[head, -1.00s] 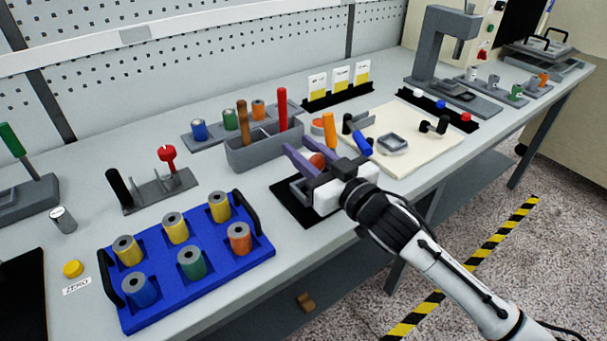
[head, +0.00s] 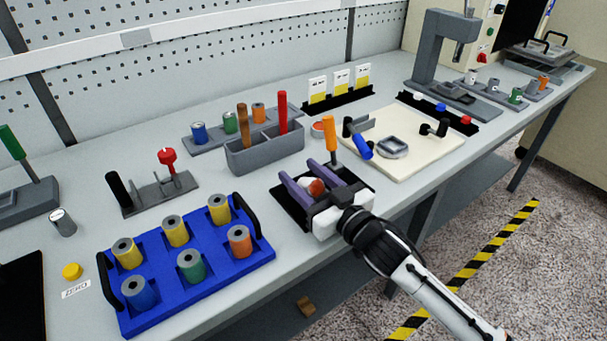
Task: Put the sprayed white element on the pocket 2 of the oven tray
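My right gripper (head: 298,171) is low over a black mat (head: 292,212) with a grey fixture near the table's front edge. Its purple fingers are on either side of a small white element (head: 303,182) with an orange-red end, and appear shut on it. Whether the element touches the fixture is hidden. A grey tray (head: 540,57) with black handles, which looks like the oven tray, is at the far right end; its pockets are too small to make out. My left gripper is not in view.
A blue tray (head: 205,262) holds several coloured spindles at front left. A grey bin (head: 265,155) with tall handled tools stands behind the mat. A cream board (head: 400,165), a grey press (head: 436,55) and a spindle rack (head: 500,86) lie towards the right.

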